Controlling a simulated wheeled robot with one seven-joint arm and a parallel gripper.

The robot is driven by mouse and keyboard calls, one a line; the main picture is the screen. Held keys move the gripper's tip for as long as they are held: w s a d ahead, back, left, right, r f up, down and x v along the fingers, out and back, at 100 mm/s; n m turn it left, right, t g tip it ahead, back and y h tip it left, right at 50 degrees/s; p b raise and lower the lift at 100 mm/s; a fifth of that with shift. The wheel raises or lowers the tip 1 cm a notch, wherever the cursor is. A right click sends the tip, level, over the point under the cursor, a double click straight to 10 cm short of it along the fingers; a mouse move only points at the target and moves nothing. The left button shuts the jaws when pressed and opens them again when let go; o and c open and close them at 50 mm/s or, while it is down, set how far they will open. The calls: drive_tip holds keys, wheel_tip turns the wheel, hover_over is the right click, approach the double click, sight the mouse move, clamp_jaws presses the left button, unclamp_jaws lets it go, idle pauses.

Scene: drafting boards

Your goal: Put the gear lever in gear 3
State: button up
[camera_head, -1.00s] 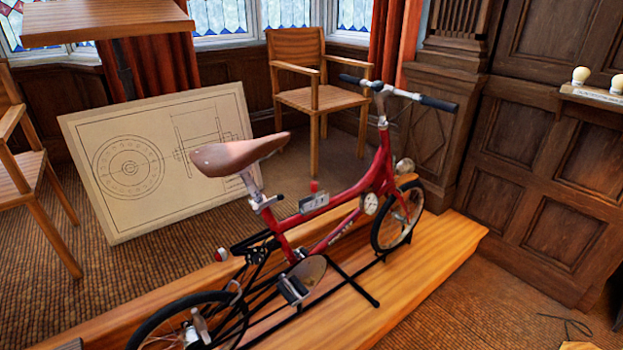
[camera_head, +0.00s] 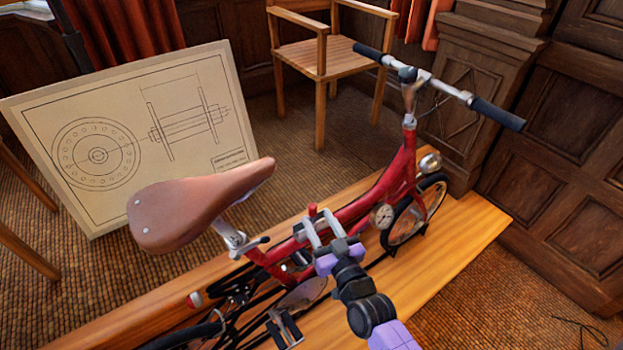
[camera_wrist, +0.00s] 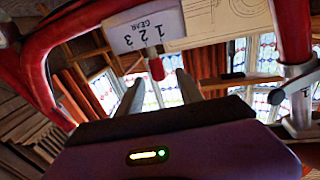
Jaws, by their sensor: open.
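The gear lever has a red knob (camera_head: 312,209) and stands on the top tube of a red bicycle (camera_head: 378,192). In the wrist view its red knob (camera_wrist: 157,69) shows beside a pale gear plate (camera_wrist: 143,27), marked GEAR with numerals 1, 2 and 3. I cannot tell whether either finger touches the lever.
The bicycle's brown saddle (camera_head: 195,205) stands left of my gripper, and the handlebar (camera_head: 440,85) rises to the right. The bicycle is on a wooden platform (camera_head: 465,240). A drawing board (camera_head: 225,75) and a wooden chair (camera_head: 330,68) stand behind.

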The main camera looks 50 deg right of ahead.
drive_tip(key=shift+d+f, duration=0.25)
drive_tip(key=shift+f, duration=0.25)
drive_tip(key=shift+w+r, duration=0.15)
drive_tip(key=shift+w, duration=0.2)
drive_tip(key=x, duration=0.7)
drive_tip(key=shift+p, duration=0.35)
drive_tip(key=shift+d, duration=0.1)
clamp_jaws()
idle(0.4)
